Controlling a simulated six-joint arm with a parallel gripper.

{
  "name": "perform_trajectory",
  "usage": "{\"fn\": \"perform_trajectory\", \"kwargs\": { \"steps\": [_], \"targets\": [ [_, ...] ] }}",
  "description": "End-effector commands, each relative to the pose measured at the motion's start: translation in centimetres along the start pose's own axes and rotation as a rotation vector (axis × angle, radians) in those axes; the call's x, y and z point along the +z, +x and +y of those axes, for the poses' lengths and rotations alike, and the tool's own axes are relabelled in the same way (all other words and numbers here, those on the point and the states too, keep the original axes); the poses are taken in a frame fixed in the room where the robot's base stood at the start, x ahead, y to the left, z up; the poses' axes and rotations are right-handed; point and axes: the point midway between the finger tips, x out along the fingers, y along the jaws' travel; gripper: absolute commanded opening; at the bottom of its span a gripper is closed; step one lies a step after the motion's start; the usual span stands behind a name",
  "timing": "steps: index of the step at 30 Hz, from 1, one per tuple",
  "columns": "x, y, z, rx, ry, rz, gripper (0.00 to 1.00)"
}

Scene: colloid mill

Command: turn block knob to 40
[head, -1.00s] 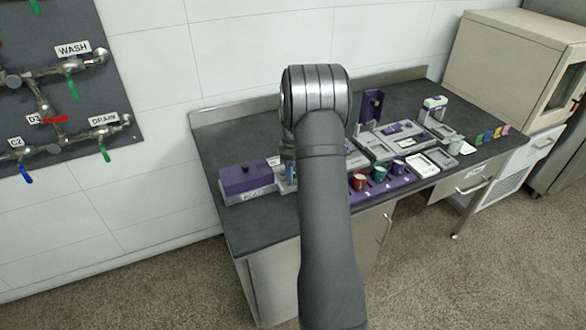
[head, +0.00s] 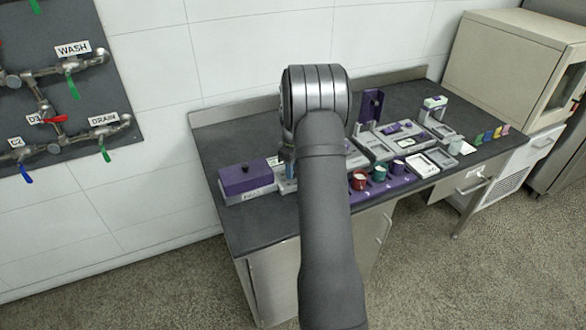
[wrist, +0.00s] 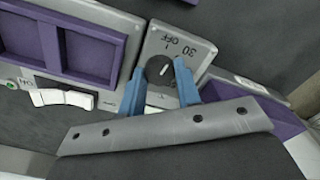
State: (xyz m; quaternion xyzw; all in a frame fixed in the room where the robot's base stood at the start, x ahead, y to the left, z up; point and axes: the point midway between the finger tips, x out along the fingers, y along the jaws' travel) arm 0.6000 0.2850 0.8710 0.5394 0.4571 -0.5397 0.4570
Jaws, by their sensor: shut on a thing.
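The block knob (wrist: 158,70) is a round dark knob with a pale pointer line, on a light grey panel (wrist: 180,42) in the wrist view. The printed marks "30" and "OFF" show upside down near its upper edge; I cannot make out a 40 mark. My gripper (wrist: 160,85) has one blue finger on each side of the knob and is shut on it. The fingers cover part of the dial. In the head view, my gripper (head: 290,172) is mostly hidden behind my arm, and the knob is hidden.
A purple-topped box (head: 246,178) stands left of my gripper on the dark bench (head: 225,140). In the wrist view, a purple recessed unit (wrist: 92,50) lies beside the knob panel.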

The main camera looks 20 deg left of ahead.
Motion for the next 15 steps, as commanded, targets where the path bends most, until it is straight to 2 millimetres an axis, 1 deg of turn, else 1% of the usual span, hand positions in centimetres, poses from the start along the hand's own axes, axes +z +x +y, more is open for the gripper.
{"fn": "perform_trajectory", "kwargs": {
  "steps": [15],
  "targets": [
    [-0.05,-0.06,0.02,0.001,0.475,0.001,0.08]
  ]
}}
